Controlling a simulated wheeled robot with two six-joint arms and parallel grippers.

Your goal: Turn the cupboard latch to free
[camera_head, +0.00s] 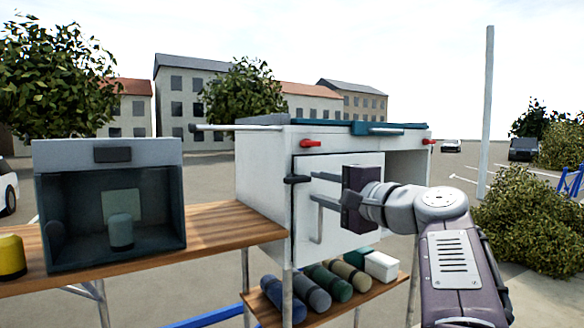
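The white cupboard (265,185) stands right of centre, with a flat door (365,225) on its front. A dark latch (297,179) sits at the door's upper left edge and lies roughly level. A grey vertical bar handle (317,226) is on the door below it. My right gripper (314,187) reaches in from the right in front of the door. Its two fingers are apart, pointing left, with tips close to the latch; I cannot tell whether they touch it. Nothing shows between them. My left gripper is not in view.
A wooden counter (215,228) runs left from the cupboard, carrying an open dark box (110,152) and a yellow canister (11,256). Red levers (311,143) sit on the cupboard's top edge. A low shelf (378,294) holds several rolled bundles and a white box (381,266).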

